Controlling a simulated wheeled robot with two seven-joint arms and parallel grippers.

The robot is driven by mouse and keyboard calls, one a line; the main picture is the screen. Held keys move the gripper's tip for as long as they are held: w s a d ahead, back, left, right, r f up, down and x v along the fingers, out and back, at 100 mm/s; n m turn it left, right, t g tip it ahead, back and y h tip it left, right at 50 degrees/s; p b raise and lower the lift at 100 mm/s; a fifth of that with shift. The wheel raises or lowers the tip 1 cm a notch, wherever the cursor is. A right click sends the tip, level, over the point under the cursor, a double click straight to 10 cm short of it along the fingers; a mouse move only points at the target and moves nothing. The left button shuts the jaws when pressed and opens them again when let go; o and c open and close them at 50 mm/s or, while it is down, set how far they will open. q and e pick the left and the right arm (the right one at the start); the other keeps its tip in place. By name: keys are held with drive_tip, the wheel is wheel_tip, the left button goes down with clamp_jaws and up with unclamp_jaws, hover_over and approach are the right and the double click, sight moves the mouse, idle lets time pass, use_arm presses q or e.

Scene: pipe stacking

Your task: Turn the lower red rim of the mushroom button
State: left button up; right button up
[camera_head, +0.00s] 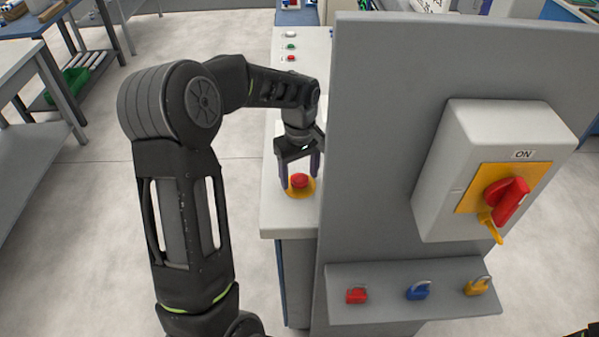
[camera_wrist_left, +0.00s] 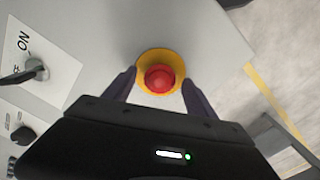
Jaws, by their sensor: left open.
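The red mushroom button (camera_head: 299,181) sits on a yellow round base (camera_head: 301,193) on top of the light grey console. It also shows in the left wrist view as a red button (camera_wrist_left: 159,78) on its yellow disc (camera_wrist_left: 144,59). My left gripper (camera_head: 300,180) points down over the button. Its two fingers are open, one on each side of the button; in the left wrist view the fingertips (camera_wrist_left: 158,80) flank it with gaps on both sides. I cannot tell how high the tips are above the console.
A grey upright panel (camera_head: 370,130) stands right beside the console. It carries a switch box (camera_head: 455,150) with a red rotary handle (camera_head: 508,200). Padlocks in red (camera_head: 356,296), blue (camera_head: 418,291) and yellow (camera_head: 477,287) sit on a low ledge. Small buttons (camera_head: 291,46) lie farther back.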

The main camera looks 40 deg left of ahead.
use_arm(q)
drive_tip(key=c, duration=1.4)
drive_tip(key=shift+m, duration=0.3)
drive_tip(key=shift+m+b, duration=0.55)
drive_tip(key=shift+m, duration=0.65)
drive_tip(key=shift+m+b, duration=0.35)
drive_tip(key=shift+m, duration=1.45)
drive_tip(key=o, duration=1.4)
